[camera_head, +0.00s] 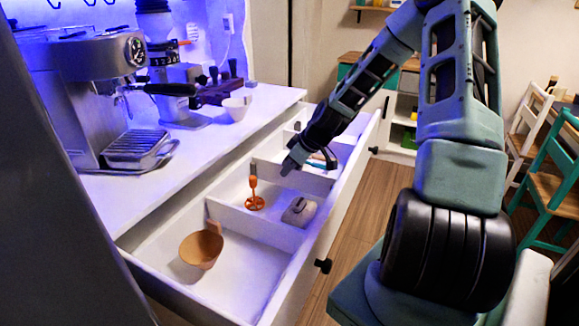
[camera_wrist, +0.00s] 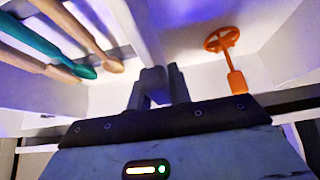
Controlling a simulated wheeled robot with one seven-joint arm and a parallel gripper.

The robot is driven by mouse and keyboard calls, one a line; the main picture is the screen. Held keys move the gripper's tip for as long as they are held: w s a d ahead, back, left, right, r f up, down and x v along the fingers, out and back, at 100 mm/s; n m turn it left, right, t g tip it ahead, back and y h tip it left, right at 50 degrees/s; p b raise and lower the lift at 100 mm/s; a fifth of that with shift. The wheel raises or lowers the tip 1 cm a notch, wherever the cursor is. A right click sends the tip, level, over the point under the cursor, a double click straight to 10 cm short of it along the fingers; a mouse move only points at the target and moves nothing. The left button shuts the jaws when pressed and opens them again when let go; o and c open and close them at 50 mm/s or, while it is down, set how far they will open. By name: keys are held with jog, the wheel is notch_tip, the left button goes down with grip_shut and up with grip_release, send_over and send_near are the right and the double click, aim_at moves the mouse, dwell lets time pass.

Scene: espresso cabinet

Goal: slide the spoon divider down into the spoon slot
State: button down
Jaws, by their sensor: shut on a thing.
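The spoon divider (camera_head: 312,181) is a thin pale panel standing upright across the open drawer (camera_head: 172,222). My gripper (camera_head: 290,166) is shut on its top edge. In the wrist view my gripper (camera_wrist: 160,88) is at the lower middle, with the divider (camera_wrist: 138,28) running away from the fingers. Wooden and teal spoons (camera_wrist: 48,44) lie on the left of the divider. An orange tool with a round wheel-like end (camera_wrist: 222,40) is on the right. The spoon slot is hidden by the divider and gripper, and I cannot tell how deep the divider sits.
The drawer's near compartment holds a tan scoop (camera_head: 201,248), and the middle one a grey object (camera_head: 299,211). The espresso machine (camera_head: 105,95) and a white cup (camera_head: 237,108) stand on the counter (camera_head: 135,193). The wooden floor (camera_head: 365,205) right of the drawer is clear.

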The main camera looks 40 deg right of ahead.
jog(key=shift+f, duration=0.35)
jog(key=c, duration=1.2)
grip_release()
jog(key=shift+r, duration=0.1)
jog(key=p+v, duration=0.3)
jog(key=v, duration=1.4)
jog(key=shift+s+r, duration=0.1)
